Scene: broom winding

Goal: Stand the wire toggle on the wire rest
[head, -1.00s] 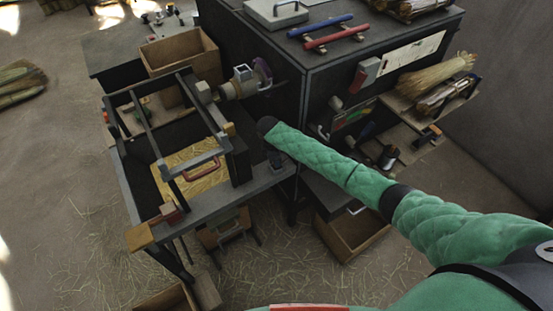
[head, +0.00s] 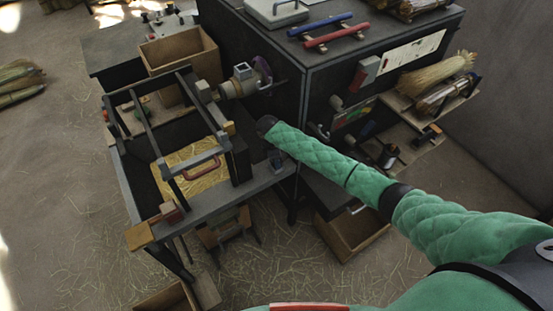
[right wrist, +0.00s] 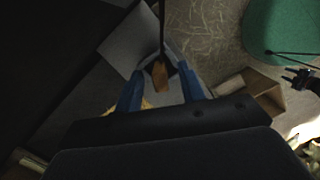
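My right arm crosses the head view to the dark bench, and its gripper (head: 276,160) points down there, mostly hidden by the wrist. In the right wrist view its two blue fingers (right wrist: 160,80) stand apart. A small orange-brown wooden piece (right wrist: 160,76) on a thin dark wire or rod shows between them, with a gap on both sides; it appears to be the wire toggle. I cannot make out the wire rest for certain. A small dark claw-like shape (right wrist: 300,80) at the right of the wrist view may be my left gripper, too small to read.
A frame with a red handle (head: 202,170) stands on the bench left of my gripper. A motor-like winder (head: 242,80) sits behind. The large dark cabinet (head: 330,75) is close to my wrist.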

